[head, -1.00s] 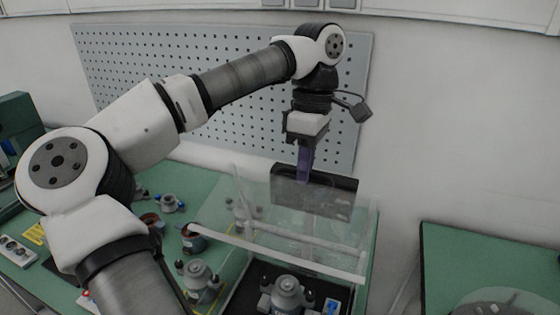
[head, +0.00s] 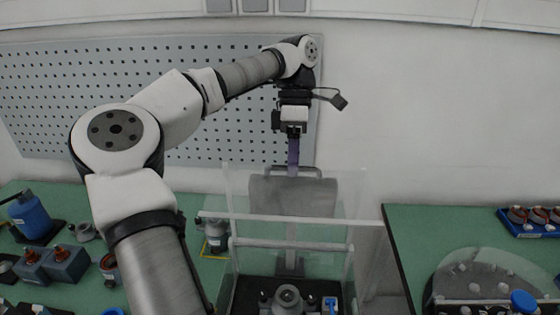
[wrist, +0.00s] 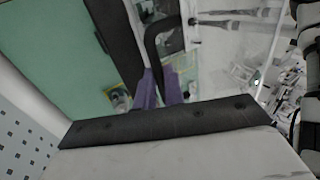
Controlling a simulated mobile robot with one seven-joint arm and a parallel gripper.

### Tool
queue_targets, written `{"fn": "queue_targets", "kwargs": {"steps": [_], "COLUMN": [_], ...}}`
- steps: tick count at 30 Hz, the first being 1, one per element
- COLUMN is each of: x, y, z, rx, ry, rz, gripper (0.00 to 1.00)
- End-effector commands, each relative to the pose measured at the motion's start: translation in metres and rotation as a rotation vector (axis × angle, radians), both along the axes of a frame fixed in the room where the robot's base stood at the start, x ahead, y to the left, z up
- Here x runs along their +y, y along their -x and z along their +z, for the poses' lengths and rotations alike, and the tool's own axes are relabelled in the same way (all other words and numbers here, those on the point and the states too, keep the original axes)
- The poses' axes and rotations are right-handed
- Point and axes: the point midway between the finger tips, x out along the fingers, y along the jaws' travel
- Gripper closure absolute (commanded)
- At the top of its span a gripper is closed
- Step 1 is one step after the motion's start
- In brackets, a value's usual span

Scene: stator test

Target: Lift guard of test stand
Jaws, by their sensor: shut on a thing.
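The clear guard (head: 330,220) with pale bars stands over the dark base of the test stand (head: 245,290). A dark handle (head: 310,169) arches at the top of the guard's back side, and it also shows in the wrist view (wrist: 152,40). My gripper (head: 293,170) points down with purple fingers and is shut on this handle. In the wrist view the purple fingers of my gripper (wrist: 160,88) sit on both sides of the dark handle. A grey motor (head: 288,297) stands on the base under the guard. The guard's lower edges are partly cut off.
Green benches stand left (head: 205,285) and right (head: 405,225), with a gap between them. A blue tray (head: 525,222) is on the right bench. A pegboard (head: 130,110) is behind my arm.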

Motion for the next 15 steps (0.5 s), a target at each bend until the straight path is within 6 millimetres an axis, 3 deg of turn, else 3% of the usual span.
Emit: {"fn": "queue_targets", "kwargs": {"steps": [1,15], "x": [-0.0014,-0.0057], "y": [-0.0014,-0.0037], "z": [-0.0072,-0.0088], "rx": [0.011,0.026], "ry": [-0.005,-0.007], "rz": [0.002,0.003], "gripper": [1.00,1.00]}}
